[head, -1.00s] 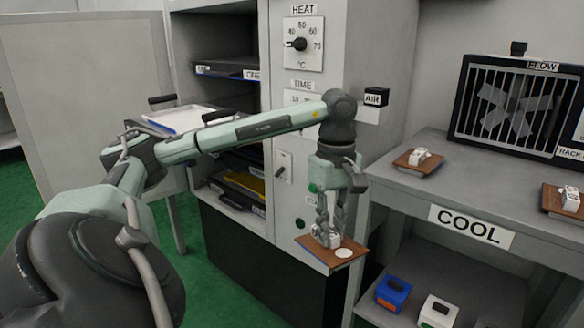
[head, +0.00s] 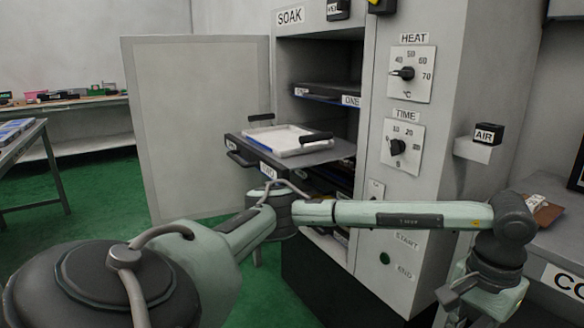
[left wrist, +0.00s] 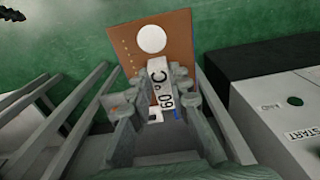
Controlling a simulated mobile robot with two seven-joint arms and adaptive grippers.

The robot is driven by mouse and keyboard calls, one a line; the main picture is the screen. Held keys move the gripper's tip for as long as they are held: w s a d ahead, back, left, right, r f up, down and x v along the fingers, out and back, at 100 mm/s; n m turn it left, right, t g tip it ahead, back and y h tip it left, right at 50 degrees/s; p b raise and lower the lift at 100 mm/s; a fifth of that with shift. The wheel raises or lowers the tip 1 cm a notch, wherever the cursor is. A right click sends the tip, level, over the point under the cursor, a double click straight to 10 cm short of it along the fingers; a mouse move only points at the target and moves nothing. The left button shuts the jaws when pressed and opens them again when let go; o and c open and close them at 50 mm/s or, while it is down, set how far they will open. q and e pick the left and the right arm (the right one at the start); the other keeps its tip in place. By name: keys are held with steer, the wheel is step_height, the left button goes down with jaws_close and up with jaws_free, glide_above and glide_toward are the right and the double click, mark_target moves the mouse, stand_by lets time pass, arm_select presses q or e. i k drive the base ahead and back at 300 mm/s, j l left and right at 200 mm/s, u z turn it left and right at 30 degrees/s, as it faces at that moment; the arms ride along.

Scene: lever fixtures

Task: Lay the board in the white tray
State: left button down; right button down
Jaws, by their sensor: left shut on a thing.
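The brown board (left wrist: 181,37) shows in the left wrist view, with a white disc on its face and a white block marked "60 °C" standing on it. My left gripper (left wrist: 163,88) is shut on this block and holds the board above the green floor. In the head view only the top of this gripper shows at the lower right; its fingers and the board are out of frame. The white tray (head: 277,139) lies on a pulled-out shelf of the SOAK cabinet, left of and well apart from the gripper. It looks empty. My right gripper is not in view.
The pulled-out shelf (head: 245,150) has dark handles at its edges. Another shelf (head: 325,92) is above it. The open cabinet door (head: 195,120) stands to its left. The control panel (head: 400,150) and AIR box (head: 488,134) are near my arm. A bench lies at right.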

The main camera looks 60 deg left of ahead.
mark_target(290, 142)
steer(key=j+u, duration=0.25)
steer(key=u, duration=0.15)
steer(key=j+u, duration=0.2)
steer(key=u, duration=0.15)
steer(key=i+j, duration=0.1)
steer(key=j, duration=0.55)
steer(key=i+j, duration=0.15)
steer(key=j, duration=0.15)
